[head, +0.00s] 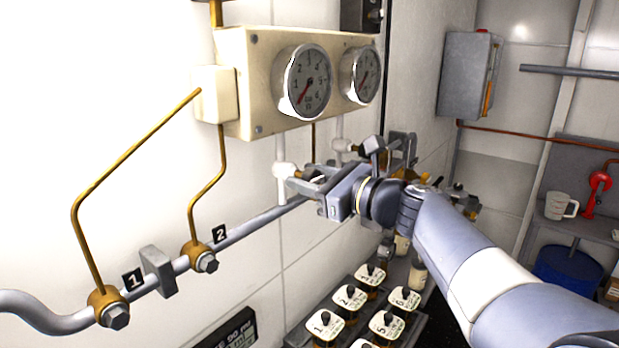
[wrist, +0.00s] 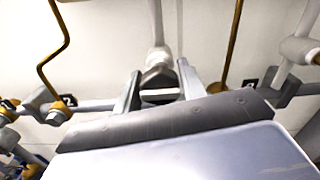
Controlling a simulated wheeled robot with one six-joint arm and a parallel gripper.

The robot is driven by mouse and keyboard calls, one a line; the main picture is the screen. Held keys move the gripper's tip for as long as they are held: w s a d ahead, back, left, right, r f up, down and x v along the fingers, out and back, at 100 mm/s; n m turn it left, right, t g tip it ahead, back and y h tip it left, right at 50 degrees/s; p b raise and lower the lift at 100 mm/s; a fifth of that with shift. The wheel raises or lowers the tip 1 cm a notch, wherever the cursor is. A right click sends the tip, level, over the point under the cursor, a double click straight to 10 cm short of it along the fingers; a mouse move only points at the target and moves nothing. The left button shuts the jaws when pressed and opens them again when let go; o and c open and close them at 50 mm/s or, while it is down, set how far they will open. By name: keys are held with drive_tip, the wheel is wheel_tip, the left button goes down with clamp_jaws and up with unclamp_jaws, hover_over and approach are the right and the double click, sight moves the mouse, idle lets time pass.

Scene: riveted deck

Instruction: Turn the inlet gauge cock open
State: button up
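The cream gauge panel (head: 255,75) on the wall carries a left gauge (head: 303,82) and a right gauge (head: 361,74). Both needles point to the lower left. A white cock (head: 285,171) sits on the pipe below the left gauge, and a second white cock (head: 343,145) sits farther right. No label shows which is the inlet one. My gripper (head: 303,180) is at the left cock. In the wrist view my gripper (wrist: 158,92) has its fingers apart on either side of the cock's grey handle (wrist: 160,78). I cannot tell whether either finger touches it.
A grey pipe (head: 245,229) runs along the wall, with brass fittings tagged 1 and 2. Brass tubes (head: 130,150) rise to the panel. Several numbered jars (head: 350,297) stand in a rack below my arm. A grey wall box (head: 468,75) hangs at the right.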

drive_tip(key=c, duration=0.6)
drive_tip(key=shift+f+n+b, duration=0.15)
drive_tip(key=shift+n+b, duration=0.15)
drive_tip(key=shift+b, duration=0.25)
drive_tip(key=n+b, duration=0.2)
drive_tip(key=shift+f+b, duration=0.1)
drive_tip(key=shift+b, duration=0.2)
drive_tip(key=n+b, duration=0.5)
drive_tip(key=b, duration=0.1)
drive_tip(key=n+b, duration=0.5)
drive_tip(key=shift+n, duration=0.4)
drive_tip(key=shift+n+b, duration=1.65)
drive_tip(key=shift+n, duration=0.65)
drive_tip(key=shift+r, duration=0.2)
